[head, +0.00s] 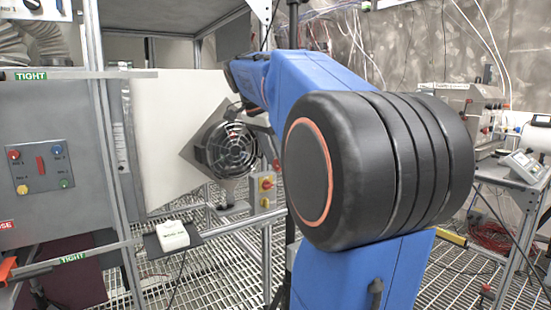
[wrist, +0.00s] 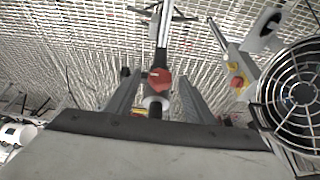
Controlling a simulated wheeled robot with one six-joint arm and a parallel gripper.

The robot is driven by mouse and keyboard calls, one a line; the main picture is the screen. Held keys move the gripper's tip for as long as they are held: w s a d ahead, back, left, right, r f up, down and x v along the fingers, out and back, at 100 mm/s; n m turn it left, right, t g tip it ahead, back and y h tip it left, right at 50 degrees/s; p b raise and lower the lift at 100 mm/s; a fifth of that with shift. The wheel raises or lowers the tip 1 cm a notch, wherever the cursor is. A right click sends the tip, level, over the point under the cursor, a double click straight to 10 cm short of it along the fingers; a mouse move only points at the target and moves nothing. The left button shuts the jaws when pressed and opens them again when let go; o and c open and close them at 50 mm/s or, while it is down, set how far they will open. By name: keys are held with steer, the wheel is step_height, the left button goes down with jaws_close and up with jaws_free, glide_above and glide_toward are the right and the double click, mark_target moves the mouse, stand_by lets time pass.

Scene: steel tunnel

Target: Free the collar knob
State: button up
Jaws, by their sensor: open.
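A red knob (wrist: 160,78) sits on a grey collar around a metal post (wrist: 163,35) in the wrist view. My gripper (wrist: 158,88) is open, with one dark finger to the left of the knob and one to the right. The knob appears between the fingers, with gaps on both sides, and I see no contact. How far it lies along the fingers is hard to tell. In the head view my blue and black arm hides most of my gripper and the collar.
A round caged fan (head: 230,148) stands left of my arm; it is close at the right in the wrist view (wrist: 300,95). A grey control panel (head: 42,165) is at left, a cart (head: 515,178) at right.

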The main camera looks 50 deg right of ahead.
steer(key=c, duration=1)
steer(key=shift+c, duration=0.2)
steer(key=shift+w+g, duration=0.15)
steer(key=shift+g, duration=0.15)
steer(key=shift+w+d+f+n+g+y, duration=0.1)
steer(key=shift+w+n+g+y, duration=0.1)
steer(key=shift+g, duration=0.6)
steer(key=shift+w+r+n+g+y, duration=0.1)
steer(key=shift+w+n+g+y, duration=0.1)
steer(key=shift+g, duration=0.6)
steer(key=shift+w+d+f+n+g+y, duration=0.1)
steer(key=shift+g+y, duration=0.1)
steer(key=shift+g, duration=0.6)
steer(key=o, duration=1)
steer(key=shift+o, duration=0.2)
